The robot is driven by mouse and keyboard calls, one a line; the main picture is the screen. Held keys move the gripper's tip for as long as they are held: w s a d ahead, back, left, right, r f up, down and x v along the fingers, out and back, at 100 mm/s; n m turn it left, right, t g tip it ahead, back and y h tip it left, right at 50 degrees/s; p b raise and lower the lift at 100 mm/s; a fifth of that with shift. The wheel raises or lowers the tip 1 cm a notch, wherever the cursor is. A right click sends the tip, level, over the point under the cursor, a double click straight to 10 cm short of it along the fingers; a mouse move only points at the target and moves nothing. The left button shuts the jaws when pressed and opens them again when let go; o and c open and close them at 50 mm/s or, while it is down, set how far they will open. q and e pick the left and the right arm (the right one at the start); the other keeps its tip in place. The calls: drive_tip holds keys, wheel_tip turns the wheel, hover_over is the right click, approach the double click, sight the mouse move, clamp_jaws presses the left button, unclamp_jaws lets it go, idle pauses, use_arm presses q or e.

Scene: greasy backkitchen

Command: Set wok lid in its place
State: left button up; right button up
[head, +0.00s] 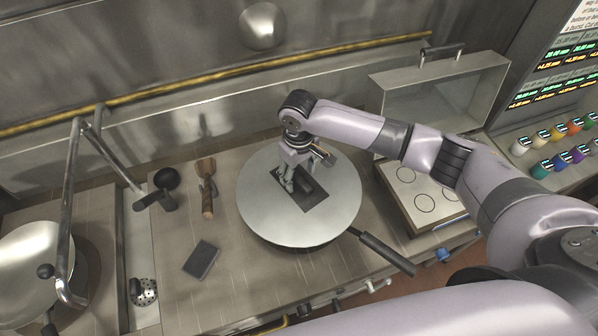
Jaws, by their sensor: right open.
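The wok lid (262,205) is a broad, pale metal disc in the middle of the counter. A dark rectangular patch and a short dark handle (304,184) are at its middle. It appears to lie over a wok, whose long dark handle (388,254) sticks out to the lower right; the wok's body is mostly hidden beneath. My right gripper (289,187) is open and points down at the lid's middle, close beside the dark handle. I cannot tell whether it touches. My left gripper is not in view.
A tall bent metal pipe (72,195) rises further left. A metal box with a raised cover (445,100) stands right. Bare counter (245,280) shows in front.

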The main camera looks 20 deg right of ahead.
sight(299, 178)
wheel_tip(299, 178, up, 2)
drive_tip(key=shift+r+p, duration=0.15)
drive_tip(key=shift+p, duration=0.7)
drive_tip(key=shift+r, duration=0.2)
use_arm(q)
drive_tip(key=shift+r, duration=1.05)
use_arm(e)
drive_tip(key=shift+r, duration=2.3)
drive_tip(key=shift+s+f, duration=0.1)
